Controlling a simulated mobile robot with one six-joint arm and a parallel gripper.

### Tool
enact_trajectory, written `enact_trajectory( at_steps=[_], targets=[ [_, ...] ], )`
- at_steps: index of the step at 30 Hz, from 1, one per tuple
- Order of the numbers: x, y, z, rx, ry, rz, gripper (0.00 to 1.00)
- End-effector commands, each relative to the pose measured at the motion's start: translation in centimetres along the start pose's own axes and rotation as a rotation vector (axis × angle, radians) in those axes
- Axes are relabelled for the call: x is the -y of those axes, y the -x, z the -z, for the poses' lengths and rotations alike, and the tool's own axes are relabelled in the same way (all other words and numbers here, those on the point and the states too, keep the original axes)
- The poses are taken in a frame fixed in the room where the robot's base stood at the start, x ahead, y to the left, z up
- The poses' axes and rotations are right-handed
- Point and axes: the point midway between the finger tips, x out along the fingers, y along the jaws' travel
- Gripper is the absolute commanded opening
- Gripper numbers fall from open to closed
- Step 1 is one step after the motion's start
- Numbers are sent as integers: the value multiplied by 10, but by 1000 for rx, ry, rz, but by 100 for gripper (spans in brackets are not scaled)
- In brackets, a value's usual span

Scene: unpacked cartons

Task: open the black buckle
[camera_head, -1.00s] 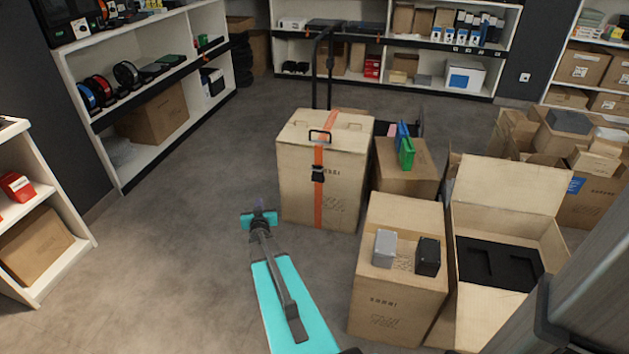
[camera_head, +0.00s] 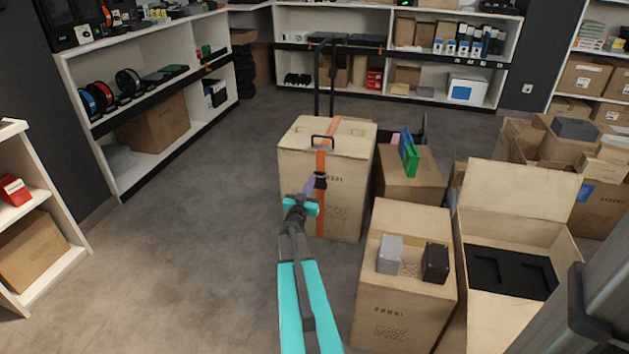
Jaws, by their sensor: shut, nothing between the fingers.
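The black buckle (camera_head: 320,181) sits on an orange strap (camera_head: 321,162) that runs over the top and down the front of a tall closed carton (camera_head: 346,205). A black handle shows on the carton's top, above the buckle. My gripper (camera_head: 310,187) is at the end of my turquoise arm, in front of the carton's front face. It is shut and empty, with its tip close to the left side of the buckle. I cannot tell whether it touches the buckle. My wrist hides part of the strap below.
An open carton (camera_head: 415,310) holding a grey box (camera_head: 390,254) and a black box (camera_head: 435,263) stands front right. Beside it is an open carton with black foam (camera_head: 510,273). A black trolley frame (camera_head: 332,75) rises behind the strapped carton. The floor at left is clear.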

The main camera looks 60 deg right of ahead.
Motion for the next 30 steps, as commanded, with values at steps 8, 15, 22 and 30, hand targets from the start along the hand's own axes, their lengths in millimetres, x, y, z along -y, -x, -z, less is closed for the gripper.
enact_trajectory(
  at_steps=[8,15,22,30],
  targets=[
    [0,-20,-2,0,0,0,0],
    [2,-47,-2,0,0,1,0],
    [1,-73,-2,0,0,1,0],
    [2,-101,-4,1,0,2,0]
  ],
)
